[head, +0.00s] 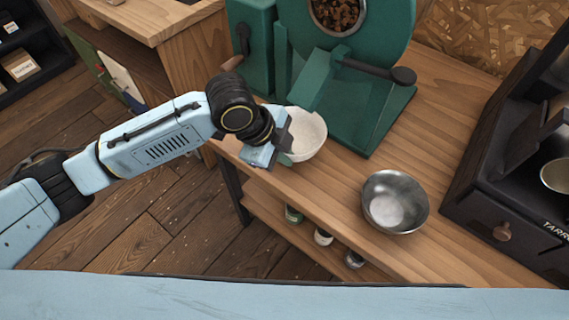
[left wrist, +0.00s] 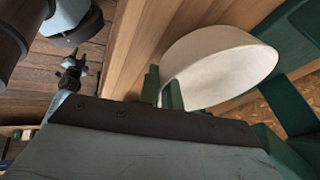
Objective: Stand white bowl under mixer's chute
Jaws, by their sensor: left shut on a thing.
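The white bowl (head: 308,138) is at the front left part of the wooden bench, just in front of the green mixer (head: 352,95). The mixer's chute (head: 318,80) slopes down toward the bowl. My left gripper (head: 284,150) is shut on the bowl's near left rim. In the left wrist view the bowl (left wrist: 225,65) looks tilted, with the green fingers (left wrist: 165,92) at its rim. I cannot tell whether the bowl touches the bench.
A metal bowl (head: 394,202) stands on the bench (head: 340,190) to the right. A dark machine (head: 520,170) with a drawer stands at the right end. Several jars (head: 323,237) sit on the shelf below. Bench surface between the mixer and the metal bowl is clear.

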